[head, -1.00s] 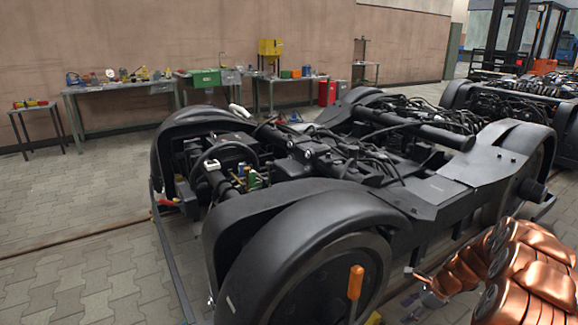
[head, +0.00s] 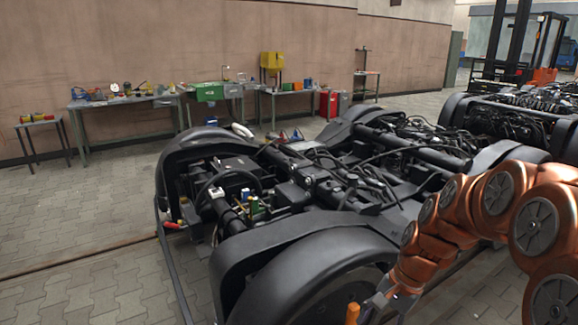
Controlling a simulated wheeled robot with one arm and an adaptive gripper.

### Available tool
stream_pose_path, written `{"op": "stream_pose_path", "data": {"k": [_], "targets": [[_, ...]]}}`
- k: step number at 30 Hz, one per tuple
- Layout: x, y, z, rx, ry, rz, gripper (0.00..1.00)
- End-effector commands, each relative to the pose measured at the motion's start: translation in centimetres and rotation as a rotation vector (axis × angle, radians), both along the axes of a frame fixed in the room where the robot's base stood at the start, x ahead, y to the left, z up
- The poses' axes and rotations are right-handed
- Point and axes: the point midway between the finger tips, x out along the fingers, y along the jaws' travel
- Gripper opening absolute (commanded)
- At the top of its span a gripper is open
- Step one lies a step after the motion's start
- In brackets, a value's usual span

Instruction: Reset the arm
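My copper-coloured arm reaches in from the right side of the head view, over the near right part of the black bogie (head: 285,235). It is bent, with its last links sloping down to the lower edge. A grey part at its end, seemingly my gripper (head: 377,306), shows partly at the bottom edge beside the bogie's near wheel cover. Its fingers are cut off or too small to make out, so I cannot tell whether it is open or holds anything. An upright orange handle (head: 352,314) shows just left of it.
A second bogie (head: 500,125) stands behind on the right, with an orange forklift (head: 545,50) beyond. Workbenches with tools and a green box (head: 208,91) line the back wall. A small table (head: 40,122) stands far left. The paved floor on the left is clear.

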Motion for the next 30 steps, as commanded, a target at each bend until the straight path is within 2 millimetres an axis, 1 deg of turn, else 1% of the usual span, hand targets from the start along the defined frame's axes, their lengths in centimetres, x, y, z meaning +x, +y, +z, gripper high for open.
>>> {"op": "stream_pose_path", "data": {"k": [1, 3, 5, 9, 11, 15, 24, 27, 30], "targets": [[-1.3, 0.5, 2.0, -0.011, -0.007, 0.047, 0.56], [-2.9, 1.0, 3.7, -0.028, -0.02, 0.111, 0.56], [-4.3, 1.2, 5.0, -0.044, -0.029, 0.165, 0.56], [-7.7, 1.8, 7.9, -0.076, -0.044, 0.291, 0.56], [-9.1, 1.9, 9.1, -0.092, -0.054, 0.344, 0.56], [-12.7, 1.9, 11.6, -0.125, -0.061, 0.462, 0.56], [-19.7, 1.1, 16.1, -0.191, -0.074, 0.695, 0.56], [-21.6, 0.7, 17.1, -0.208, -0.075, 0.753, 0.56], [-22.9, 0.5, 17.5, -0.217, -0.073, 0.796, 0.56]]}}
